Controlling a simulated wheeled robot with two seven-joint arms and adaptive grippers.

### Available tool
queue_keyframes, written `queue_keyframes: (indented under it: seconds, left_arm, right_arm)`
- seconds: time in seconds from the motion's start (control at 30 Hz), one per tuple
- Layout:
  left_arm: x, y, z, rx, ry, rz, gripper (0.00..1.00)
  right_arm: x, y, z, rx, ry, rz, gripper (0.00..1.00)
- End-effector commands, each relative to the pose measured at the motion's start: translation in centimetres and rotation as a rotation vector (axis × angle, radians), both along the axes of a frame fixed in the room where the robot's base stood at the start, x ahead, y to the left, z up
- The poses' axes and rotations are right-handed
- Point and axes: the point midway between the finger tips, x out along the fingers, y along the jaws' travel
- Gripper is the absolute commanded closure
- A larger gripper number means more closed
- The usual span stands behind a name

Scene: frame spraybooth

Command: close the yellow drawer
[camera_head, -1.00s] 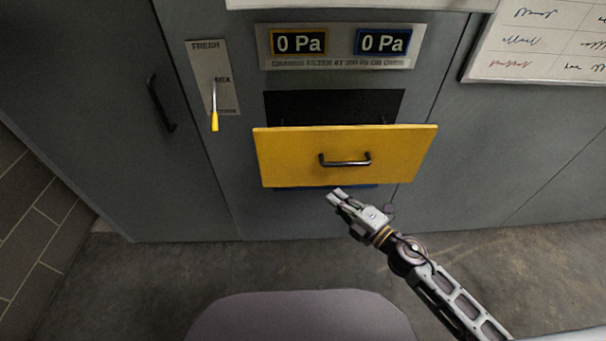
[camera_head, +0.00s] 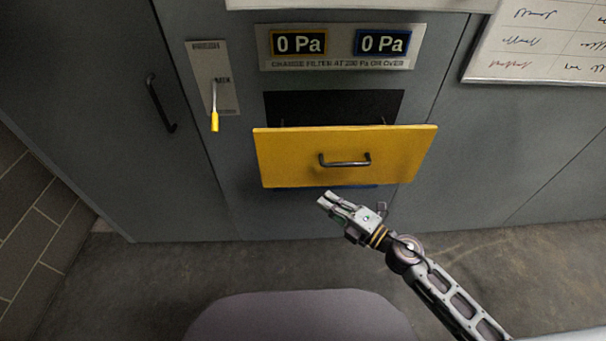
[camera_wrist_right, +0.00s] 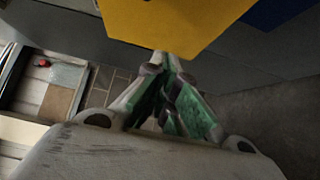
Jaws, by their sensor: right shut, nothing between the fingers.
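The yellow drawer (camera_head: 290,160) stands pulled out from the grey cabinet, with a dark opening (camera_head: 330,106) showing above and behind its front. A black bar handle (camera_head: 345,160) is on its front. My right gripper (camera_head: 325,201) is just below the drawer's lower edge in the head view, shut and empty, apart from the handle. In the right wrist view, the drawer front (camera_wrist_right: 175,22) fills the top middle, beyond the shut fingertips (camera_wrist_right: 165,62). I cannot tell whether they touch it. My left gripper is not in view.
A blue panel edge (camera_head: 355,187) shows under the yellow drawer. A yellow-tipped lever (camera_head: 214,120) and a tall door with a black handle (camera_head: 160,103) are to the left. Two 0 Pa displays (camera_head: 340,44) are above. The floor (camera_head: 500,265) at right is clear.

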Motion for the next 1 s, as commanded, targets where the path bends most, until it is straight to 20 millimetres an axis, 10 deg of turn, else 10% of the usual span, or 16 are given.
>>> queue_keyframes:
  seconds: [1.0]
  left_arm:
    - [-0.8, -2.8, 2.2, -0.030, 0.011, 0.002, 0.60]
  right_arm:
    - [5.7, 5.6, 0.2, 0.002, -0.001, -0.001, 1.00]
